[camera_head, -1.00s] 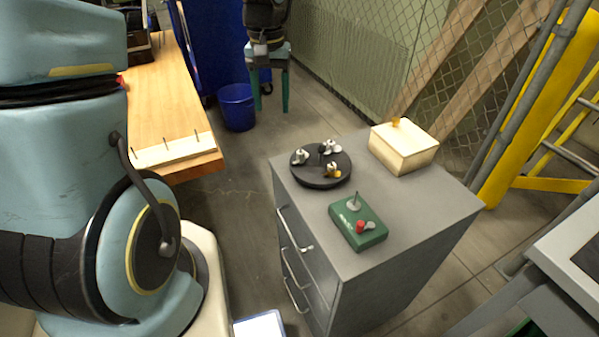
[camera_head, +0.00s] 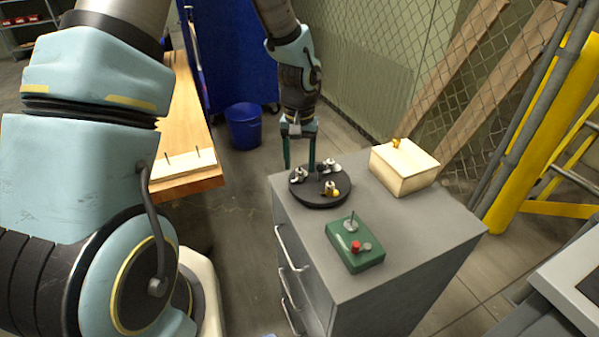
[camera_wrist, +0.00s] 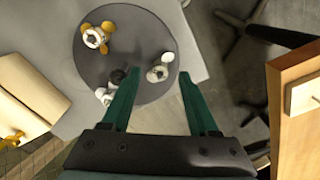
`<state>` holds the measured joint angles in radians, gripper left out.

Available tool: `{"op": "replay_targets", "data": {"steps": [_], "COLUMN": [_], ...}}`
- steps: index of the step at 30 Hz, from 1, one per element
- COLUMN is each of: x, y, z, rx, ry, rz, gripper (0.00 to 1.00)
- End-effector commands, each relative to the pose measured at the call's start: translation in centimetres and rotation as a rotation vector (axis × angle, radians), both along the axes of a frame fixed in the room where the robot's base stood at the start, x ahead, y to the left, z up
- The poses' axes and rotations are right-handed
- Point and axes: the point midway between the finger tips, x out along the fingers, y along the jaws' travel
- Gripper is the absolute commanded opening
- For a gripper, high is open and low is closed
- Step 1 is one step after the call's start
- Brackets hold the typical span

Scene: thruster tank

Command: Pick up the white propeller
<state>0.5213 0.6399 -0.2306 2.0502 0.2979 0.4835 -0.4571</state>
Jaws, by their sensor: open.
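The white propeller (camera_head: 329,165) lies at the back of a round black disc (camera_head: 320,204) on the grey cabinet. In the wrist view the white propeller (camera_wrist: 103,96) is at the disc's lower edge, partly covered by my left finger. A greyish propeller (camera_head: 298,174) sits at the disc's left; in the wrist view it (camera_wrist: 160,70) shows between my fingertips. A yellow-bladed propeller (camera_head: 329,188) sits at the front; it also shows in the wrist view (camera_wrist: 96,37). My gripper (camera_head: 300,166) points down at the disc's back left edge, open and empty.
A dark knob (camera_wrist: 118,76) stands mid-disc. A green box (camera_head: 354,250) with a red knob and a pin stands in front. A cream box (camera_head: 404,168) stands at the back right. A wooden bench (camera_head: 185,130) is left, with open floor between.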

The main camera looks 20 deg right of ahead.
Motion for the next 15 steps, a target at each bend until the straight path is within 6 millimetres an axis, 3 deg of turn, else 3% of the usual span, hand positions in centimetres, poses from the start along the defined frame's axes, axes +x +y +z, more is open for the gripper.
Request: {"op": "replay_targets", "data": {"steps": [4,11,15], "x": [-0.05,-0.02,-0.02], "y": [-0.01,-0.03,-0.03], "z": [-1.32,-1.52,-1.51], "rx": [0.000,0.000,0.000], "ry": [0.001,-0.001,-0.001], "rz": [-0.001,-0.001,-0.001], "gripper": [0.60,0.60,0.47]}}
